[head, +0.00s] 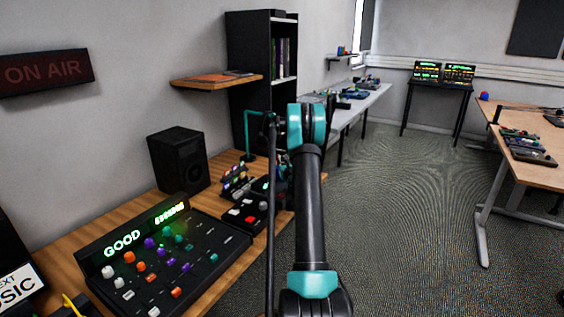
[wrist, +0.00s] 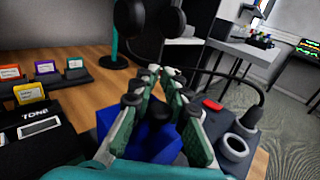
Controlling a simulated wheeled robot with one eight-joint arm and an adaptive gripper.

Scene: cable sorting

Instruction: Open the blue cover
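In the wrist view a blue piece (wrist: 153,143), which looks like the blue cover, lies below and between the fingers of my gripper (wrist: 160,72). The fingers stand apart, with a dark rounded part visible in the gap. Blue also shows left of the left finger. Contact between the fingers and the blue piece cannot be told. The fingers hide much of it, so whether it is open or closed is unclear. In the head view my arm hides the gripper, and I cannot make out the cover.
A black box with a red button (wrist: 212,104) and round grey parts is right of the gripper. Small coloured cards (wrist: 30,93) stand at left. Headphones on a teal stand (wrist: 115,50) are behind. In the head view, a mixer (head: 165,255) and speaker (head: 179,159) share the wooden desk.

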